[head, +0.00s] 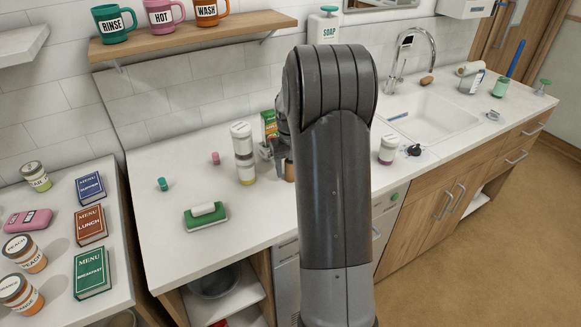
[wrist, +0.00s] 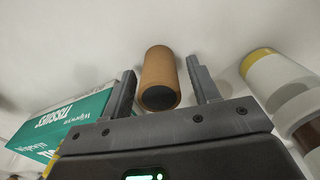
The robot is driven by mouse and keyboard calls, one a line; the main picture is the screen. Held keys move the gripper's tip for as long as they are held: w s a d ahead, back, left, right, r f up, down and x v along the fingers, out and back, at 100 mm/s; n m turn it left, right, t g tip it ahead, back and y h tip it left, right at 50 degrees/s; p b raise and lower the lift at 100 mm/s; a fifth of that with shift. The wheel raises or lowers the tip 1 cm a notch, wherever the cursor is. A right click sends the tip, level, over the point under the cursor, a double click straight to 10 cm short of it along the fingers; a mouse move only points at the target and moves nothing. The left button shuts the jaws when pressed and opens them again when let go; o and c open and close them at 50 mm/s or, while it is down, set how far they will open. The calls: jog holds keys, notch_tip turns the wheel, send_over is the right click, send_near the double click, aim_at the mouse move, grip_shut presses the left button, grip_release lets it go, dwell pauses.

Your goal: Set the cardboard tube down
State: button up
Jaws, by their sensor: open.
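The brown cardboard tube (wrist: 157,72) is between the two open fingers of my gripper (wrist: 160,88) in the wrist view. A gap shows on each side of it, so the fingers do not press on it. It appears to stand on the white counter. In the head view the tube (head: 289,171) shows only as a small brown piece beside my arm, which hides most of it. My gripper (head: 280,150) is mostly hidden behind my arm there.
A tissue box (wrist: 65,122) stands left of the gripper in the wrist view, and white jars (wrist: 282,85) stand right. The counter's front left is mostly clear.

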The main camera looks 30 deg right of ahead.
notch_tip(320, 180, up, 12)
jog(key=shift+r, duration=0.1)
jog(key=s+a+r+t, duration=0.2)
jog(key=s+a+r, duration=0.6)
jog(key=s+a, duration=0.35)
jog(key=s+a+f+n+t, duration=0.1)
jog(key=s+a, duration=0.3)
jog(key=s, duration=0.4)
jog(key=s+a+f+t, duration=0.2)
jog(key=s+a, duration=0.3)
jog(key=s, duration=0.3)
jog(key=shift+s+a+n+t, duration=0.25)
jog(key=shift+s+n+t, duration=0.05)
jog(key=shift+s+n, duration=0.1)
